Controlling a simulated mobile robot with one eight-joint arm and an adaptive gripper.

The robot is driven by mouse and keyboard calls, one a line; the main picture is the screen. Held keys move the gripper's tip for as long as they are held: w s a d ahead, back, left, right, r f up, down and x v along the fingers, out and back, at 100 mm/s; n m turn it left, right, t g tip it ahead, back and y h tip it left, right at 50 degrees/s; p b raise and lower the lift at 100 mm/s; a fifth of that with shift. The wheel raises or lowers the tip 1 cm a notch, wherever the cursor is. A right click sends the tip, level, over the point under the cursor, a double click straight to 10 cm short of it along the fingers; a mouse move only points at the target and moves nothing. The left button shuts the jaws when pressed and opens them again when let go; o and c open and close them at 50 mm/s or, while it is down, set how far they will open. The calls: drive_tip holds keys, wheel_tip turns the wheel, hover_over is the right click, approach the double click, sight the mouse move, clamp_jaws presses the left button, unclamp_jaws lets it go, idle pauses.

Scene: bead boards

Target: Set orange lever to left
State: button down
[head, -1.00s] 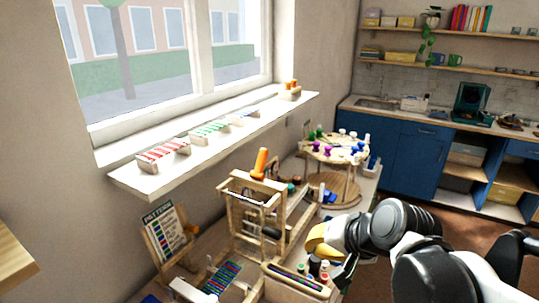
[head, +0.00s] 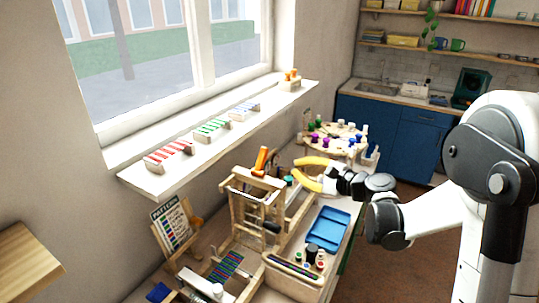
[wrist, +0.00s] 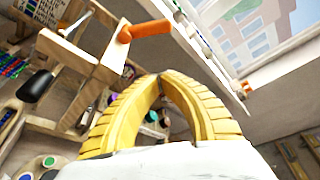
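The orange lever (head: 261,161) stands up, slightly tilted, from the top of a wooden loom-like frame (head: 236,178). In the wrist view the orange lever (wrist: 146,30) sticks out from the wooden frame (wrist: 92,60), above and left of my fingers. My gripper (head: 296,170) has two yellow fingers and is to the right of the lever in the head view, apart from it. Its fingertips look spread in the head view, and nothing shows between them. In the wrist view my gripper (wrist: 160,82) has its fingers curving toward each other.
The windowsill (head: 160,183) with bead racks runs behind the frame. A round stand (head: 340,137) with coloured knobs is at the back. A blue tray (head: 327,229) lies right of the frame. A pattern card (head: 171,222) stands at left. A black-handled tool (wrist: 37,85) shows by the frame.

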sight(261, 162)
drive_tip(key=shift+w, duration=0.2)
drive_tip(key=w+a+b, duration=0.1)
drive_tip(key=w+a, duration=0.3)
drive_tip(key=a, duration=0.4)
drive_tip(key=shift+w+a+r, duration=0.15)
drive_tip(key=shift+w, duration=0.25)
drive_tip(key=shift+s, duration=0.1)
